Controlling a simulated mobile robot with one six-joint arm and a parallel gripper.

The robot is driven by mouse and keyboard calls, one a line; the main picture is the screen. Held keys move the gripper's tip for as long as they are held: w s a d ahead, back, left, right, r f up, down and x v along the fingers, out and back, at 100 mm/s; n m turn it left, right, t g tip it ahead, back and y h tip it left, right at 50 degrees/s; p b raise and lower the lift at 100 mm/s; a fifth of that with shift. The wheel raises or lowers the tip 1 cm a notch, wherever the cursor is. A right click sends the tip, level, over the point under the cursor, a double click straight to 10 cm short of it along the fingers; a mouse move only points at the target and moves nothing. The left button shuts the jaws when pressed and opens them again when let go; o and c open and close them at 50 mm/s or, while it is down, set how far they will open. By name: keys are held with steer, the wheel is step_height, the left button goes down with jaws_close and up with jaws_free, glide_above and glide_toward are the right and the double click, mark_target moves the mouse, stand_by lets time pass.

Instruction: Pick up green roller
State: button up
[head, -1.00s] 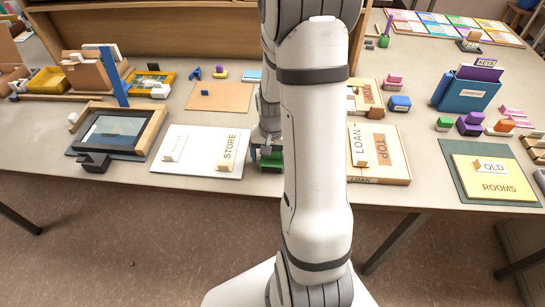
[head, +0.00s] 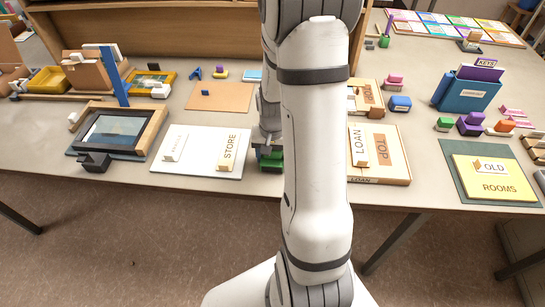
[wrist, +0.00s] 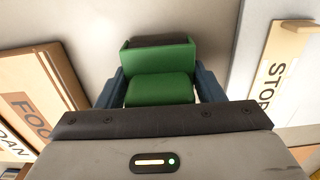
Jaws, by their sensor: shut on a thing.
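The green roller (wrist: 160,75) is a green block-like piece with a dark top strip. In the wrist view it sits between the two blue-grey fingers of my gripper (wrist: 160,90), which are shut on its sides. In the head view the green roller (head: 271,164) shows low beside my arm, near the table's front edge. My gripper (head: 268,151) is just above it there, partly hidden by my arm. I cannot tell whether the roller is clear of the table.
A white STORE board (head: 200,164) lies close on the left and a LOAN/TOP box (head: 392,172) on the right.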

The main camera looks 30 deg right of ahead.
step_height(320, 180, up, 10)
steer(key=shift+r+b, duration=0.1)
steer(key=shift+b, duration=0.4)
